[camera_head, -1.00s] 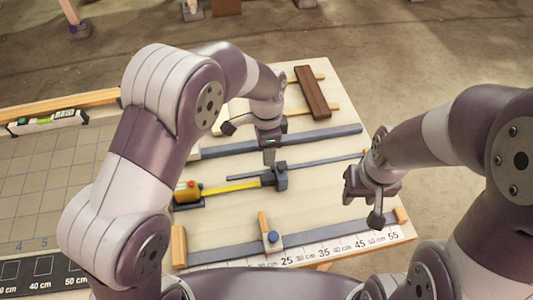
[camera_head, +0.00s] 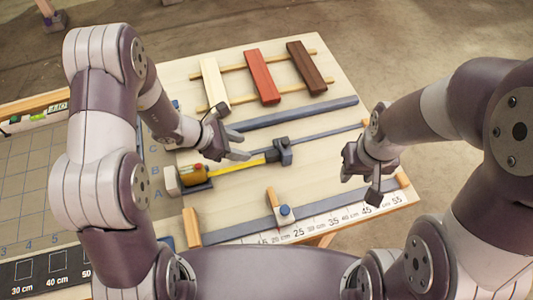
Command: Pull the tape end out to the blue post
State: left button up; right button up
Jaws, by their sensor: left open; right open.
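The tape measure (camera_head: 192,175) is a yellow-orange case at the left of the pale board. Its yellow tape (camera_head: 238,166) runs out to the right and ends at a dark grey block (camera_head: 283,152) on a thin grey rail. A short blue-topped post (camera_head: 285,211) stands on the lower grey strip, beside a small wooden stick. My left gripper (camera_head: 232,135) is open above the tape, left of the dark block, with a fingertip close over the tape in the picture. My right gripper (camera_head: 360,184) is open and empty over the right part of the board.
White (camera_head: 214,85), red (camera_head: 262,77) and brown (camera_head: 306,68) laths lie across two wooden strips at the back. A grey bar (camera_head: 295,113) lies in front of them. A centimetre scale (camera_head: 335,220) runs along the front edge. A gridded mat (camera_head: 35,185) is at the left.

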aim_at(268, 154)
pick_arm(q)
jog(key=p+x, duration=0.1)
jog(key=x, duration=1)
jog(key=shift+a+f, duration=0.1)
jog(key=shift+f, duration=0.1)
pick_arm(e)
jog(key=shift+a+r, duration=0.3)
jog(key=shift+r, duration=0.4)
pick_arm(q)
grip_shut()
jog(key=shift+w+d+f+b, duration=0.1)
jog(key=shift+d+f+b, duration=0.15)
jog(key=shift+b, duration=0.45)
jog(key=shift+r, duration=0.3)
grip_release()
jog(key=shift+d, duration=0.1)
pick_arm(e)
jog(key=shift+f, duration=0.65)
